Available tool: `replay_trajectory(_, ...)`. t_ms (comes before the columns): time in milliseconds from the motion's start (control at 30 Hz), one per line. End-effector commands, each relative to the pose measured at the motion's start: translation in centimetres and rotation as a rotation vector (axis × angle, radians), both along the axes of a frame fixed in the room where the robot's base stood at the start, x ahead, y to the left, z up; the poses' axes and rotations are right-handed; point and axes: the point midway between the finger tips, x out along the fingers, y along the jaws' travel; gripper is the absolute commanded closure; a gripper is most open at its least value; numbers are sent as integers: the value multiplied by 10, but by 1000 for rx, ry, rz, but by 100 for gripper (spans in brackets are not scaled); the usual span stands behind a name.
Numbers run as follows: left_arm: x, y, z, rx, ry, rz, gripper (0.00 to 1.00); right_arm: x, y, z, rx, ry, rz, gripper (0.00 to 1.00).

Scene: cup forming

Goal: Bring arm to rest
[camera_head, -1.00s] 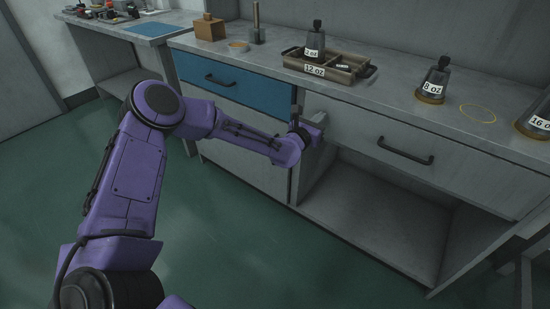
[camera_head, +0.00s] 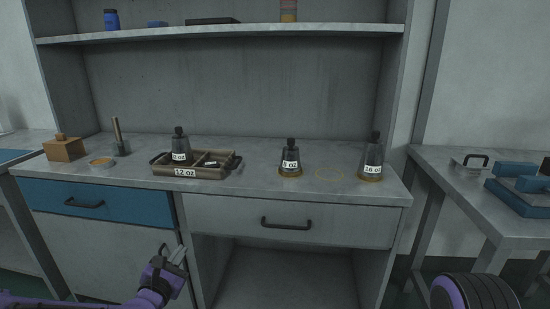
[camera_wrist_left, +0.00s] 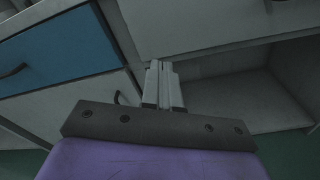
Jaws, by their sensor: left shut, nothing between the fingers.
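My left arm comes in low from the left in the head view, and its left gripper (camera_head: 176,254) is in front of the cabinet, below the worktop. The left wrist view shows the gripper's two fingers (camera_wrist_left: 163,78) close together, with nothing between them. They point toward the cabinet front near the open bay. Part of a dark, purple-marked link of mine (camera_head: 474,292) shows at the bottom right of the head view; my right gripper is out of view.
A wooden tray (camera_head: 218,173) labelled 12 oz holds a dark weight (camera_head: 180,150). Blue drawer (camera_head: 110,203) and grey drawer (camera_head: 340,226) are closed.

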Motion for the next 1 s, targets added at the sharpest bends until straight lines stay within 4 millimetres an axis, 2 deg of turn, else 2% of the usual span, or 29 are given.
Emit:
replay_trajectory(67,-17,-10,-34,287,112,-29,100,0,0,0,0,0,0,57)
replay_trajectory(167,-62,-29,-105,726,319,-171,100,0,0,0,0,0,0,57)
replay_trajectory(200,-86,-34,-134,894,403,-254,100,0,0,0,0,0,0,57)
replay_trajectory(267,-124,-36,-172,1120,512,-388,100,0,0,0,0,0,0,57)
replay_trajectory(300,-151,-35,-194,1251,578,-481,100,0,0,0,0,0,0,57)
replay_trajectory(400,-211,-27,-233,1505,707,-700,100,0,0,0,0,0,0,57)
replay_trajectory(500,-264,-13,-257,1681,807,-891,100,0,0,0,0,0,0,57)
replay_trajectory(700,-354,16,-279,1874,955,-1185,100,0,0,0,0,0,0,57)
replay_trajectory(767,-374,19,-286,1921,951,-1277,100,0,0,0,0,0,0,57)
replay_trajectory(800,-381,18,-273,1914,955,-1296,100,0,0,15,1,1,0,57)
replay_trajectory(833,-378,18,-257,1912,955,-1284,100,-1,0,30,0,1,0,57)
replay_trajectory(1000,-377,17,-206,1908,954,-1280,100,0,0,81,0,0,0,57)
